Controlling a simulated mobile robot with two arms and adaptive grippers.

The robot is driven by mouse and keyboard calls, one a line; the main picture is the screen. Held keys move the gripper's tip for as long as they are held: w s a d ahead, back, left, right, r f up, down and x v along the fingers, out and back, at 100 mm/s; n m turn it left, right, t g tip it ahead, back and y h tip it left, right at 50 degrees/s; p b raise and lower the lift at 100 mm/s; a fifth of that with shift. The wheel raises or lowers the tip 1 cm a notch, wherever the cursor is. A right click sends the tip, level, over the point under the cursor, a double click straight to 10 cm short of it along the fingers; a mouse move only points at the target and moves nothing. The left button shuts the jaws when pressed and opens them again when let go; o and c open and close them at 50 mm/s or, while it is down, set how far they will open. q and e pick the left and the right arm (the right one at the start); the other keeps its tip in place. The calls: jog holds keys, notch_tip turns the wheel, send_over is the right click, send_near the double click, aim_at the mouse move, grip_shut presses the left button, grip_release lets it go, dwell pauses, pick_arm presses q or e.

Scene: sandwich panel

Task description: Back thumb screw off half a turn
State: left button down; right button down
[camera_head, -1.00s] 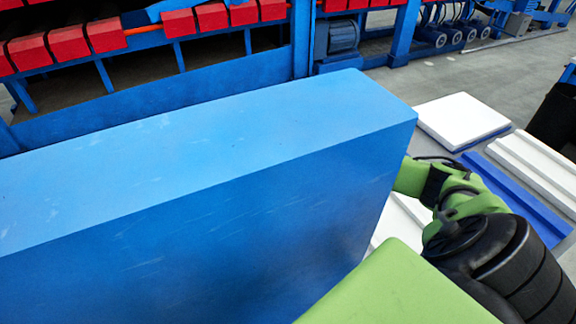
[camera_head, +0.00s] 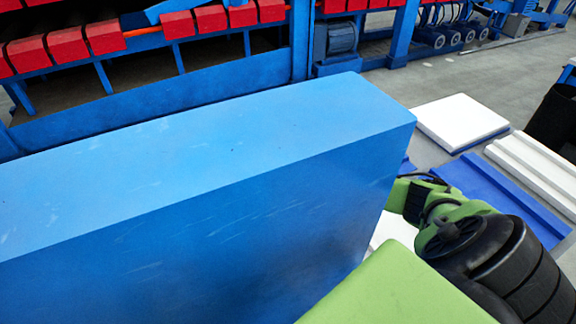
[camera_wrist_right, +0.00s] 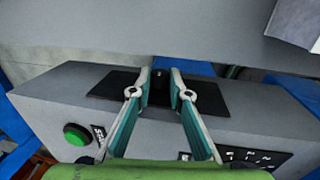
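In the right wrist view, a small dark knob (camera_wrist_right: 160,90), which looks like the thumb screw, stands at a black plate (camera_wrist_right: 116,84) on top of a grey box (camera_wrist_right: 62,98). The two fingertips of my right gripper (camera_wrist_right: 160,76) are on either side of the knob, and it fills the narrow gap between them. The gripper looks shut on it, though the exact contact is too small to see. In the head view, my right arm reaches behind the big blue block, which hides its gripper. My left gripper is not in view.
The large blue block (camera_head: 200,185) fills the left and middle of the head view. White panels (camera_head: 462,118) and a blue panel (camera_head: 500,195) lie at the right. In the right wrist view, a green button (camera_wrist_right: 77,134) sits on the grey box, with a light grey surface above.

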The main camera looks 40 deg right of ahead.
jog(key=shift+s+r+t+p, duration=0.15)
jog(key=shift+s+t+p, duration=0.3)
jog(key=shift+p, duration=0.55)
jog(key=shift+f+t+h+p, duration=0.25)
jog(key=shift+t+h+p, duration=0.2)
jog(key=shift+t, duration=0.5)
jog(key=t, duration=0.2)
jog(key=shift+s+a+f+t+h, duration=0.1)
jog(key=shift+f+t+h, duration=0.1)
jog(key=shift+t+h, duration=0.1)
jog(key=c, duration=1.9)
grip_release()
jog(key=shift+r, duration=0.1)
